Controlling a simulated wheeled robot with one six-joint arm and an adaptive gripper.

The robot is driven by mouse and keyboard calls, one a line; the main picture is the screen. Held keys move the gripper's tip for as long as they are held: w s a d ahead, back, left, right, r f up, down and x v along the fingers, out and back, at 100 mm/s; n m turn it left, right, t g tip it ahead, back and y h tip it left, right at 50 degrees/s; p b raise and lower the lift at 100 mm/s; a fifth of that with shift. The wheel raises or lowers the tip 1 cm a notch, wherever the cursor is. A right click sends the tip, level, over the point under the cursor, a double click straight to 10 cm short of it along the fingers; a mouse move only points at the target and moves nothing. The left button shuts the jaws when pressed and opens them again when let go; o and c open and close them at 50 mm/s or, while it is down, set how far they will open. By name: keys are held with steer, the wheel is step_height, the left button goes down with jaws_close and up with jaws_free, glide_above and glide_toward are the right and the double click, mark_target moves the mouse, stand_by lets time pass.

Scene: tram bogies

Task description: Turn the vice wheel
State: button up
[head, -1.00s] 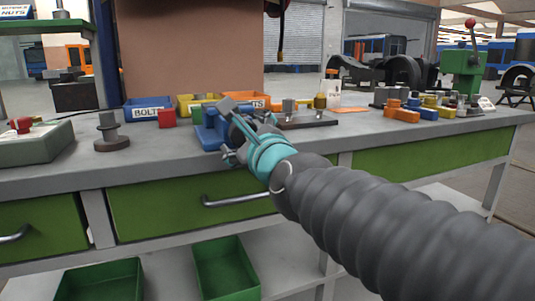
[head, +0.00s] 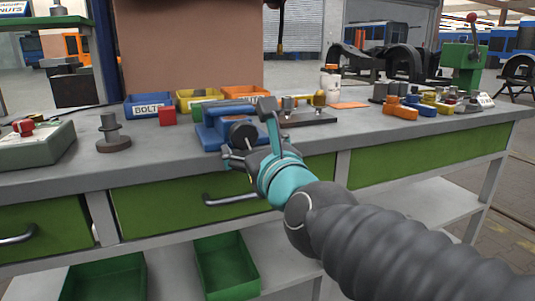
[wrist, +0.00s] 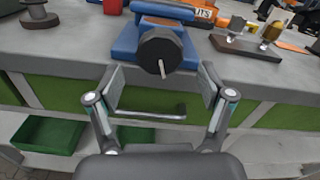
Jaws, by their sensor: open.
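The blue vice (head: 218,124) sits on the grey workbench near its front edge. Its dark round wheel (head: 243,133) faces the front, and in the wrist view the wheel (wrist: 160,48) shows as a dark disc with a thin light pin sticking out of its middle. My gripper (wrist: 163,88) is open and empty, its two fingers spread to the left and right just in front of and below the wheel. It does not appear to touch the wheel. In the head view my gripper partly covers the right side of the vice.
A BOLTS bin (head: 149,107), a red block (head: 167,116) and a dark spool-like part (head: 112,133) stand left of the vice. A flat fixture (head: 305,117) lies to its right, with orange blocks (head: 400,110) farther right. A drawer handle (head: 232,199) juts out below.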

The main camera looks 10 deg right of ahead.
steer(key=p+v, duration=0.3)
steer(key=v, duration=0.3)
steer(key=shift+s, duration=0.3)
